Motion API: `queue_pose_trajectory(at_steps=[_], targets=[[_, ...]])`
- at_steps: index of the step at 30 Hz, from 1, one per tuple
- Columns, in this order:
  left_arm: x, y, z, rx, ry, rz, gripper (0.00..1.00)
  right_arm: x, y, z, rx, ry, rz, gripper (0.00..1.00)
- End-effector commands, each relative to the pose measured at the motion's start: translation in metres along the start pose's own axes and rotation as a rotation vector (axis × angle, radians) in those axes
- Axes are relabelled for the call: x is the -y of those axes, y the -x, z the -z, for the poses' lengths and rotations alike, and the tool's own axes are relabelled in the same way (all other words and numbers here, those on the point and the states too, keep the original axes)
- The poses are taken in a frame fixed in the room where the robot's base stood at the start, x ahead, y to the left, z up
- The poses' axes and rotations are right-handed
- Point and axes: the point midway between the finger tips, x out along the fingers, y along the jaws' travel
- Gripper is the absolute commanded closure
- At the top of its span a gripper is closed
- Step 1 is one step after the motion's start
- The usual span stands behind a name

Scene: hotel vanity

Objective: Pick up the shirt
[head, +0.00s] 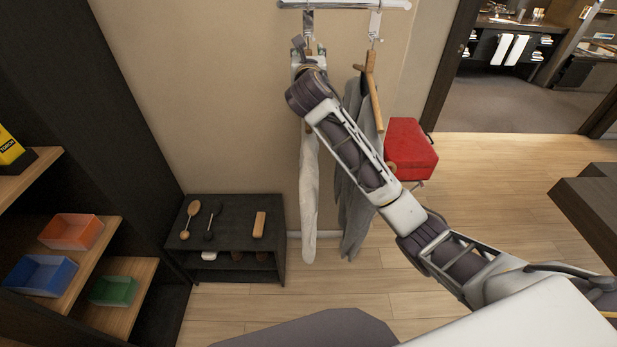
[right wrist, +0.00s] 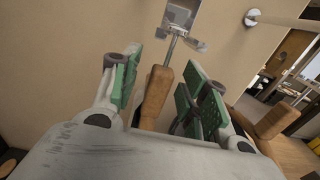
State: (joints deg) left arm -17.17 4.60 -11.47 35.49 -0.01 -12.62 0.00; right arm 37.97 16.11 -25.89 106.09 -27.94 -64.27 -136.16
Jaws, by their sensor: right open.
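A white shirt (head: 309,205) hangs on a wooden hanger from the wall rail, its upper part hidden behind my right arm in the head view. The wooden hanger (right wrist: 157,92) shows upright in the right wrist view under a metal hook. My right gripper (head: 304,56) is at the hanger's top, below the rail. In the right wrist view my right gripper (right wrist: 155,78) has its green-padded fingers apart, with the hanger's neck between them; I cannot tell whether either finger touches it. My left gripper is not in view.
A grey garment (head: 358,215) hangs close on the right, on another wooden hanger (head: 372,92) that also shows in the right wrist view (right wrist: 272,122). The rail (head: 345,4) is above. A red case (head: 411,148) stands behind. A dark low shelf (head: 228,215) holds brushes at left.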

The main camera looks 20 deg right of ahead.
Motion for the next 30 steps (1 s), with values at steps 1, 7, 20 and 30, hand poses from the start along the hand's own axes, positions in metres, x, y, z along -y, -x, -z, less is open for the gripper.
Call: queue_pose_trajectory(at_steps=[1,7,20,30], targets=[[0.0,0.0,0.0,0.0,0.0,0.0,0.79,-0.0001,-0.0003,0.0,0.0,0.0,0.0,0.55],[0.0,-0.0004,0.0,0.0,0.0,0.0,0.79,-0.0001,-0.0001,0.0005,0.0,0.0,0.0,0.55],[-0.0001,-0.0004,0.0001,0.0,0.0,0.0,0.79,-0.0001,0.0,0.0007,-0.001,0.0,0.0,0.85],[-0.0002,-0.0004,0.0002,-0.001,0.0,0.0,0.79,-0.0001,0.0,0.0007,-0.001,0.0,0.0,1.0]])
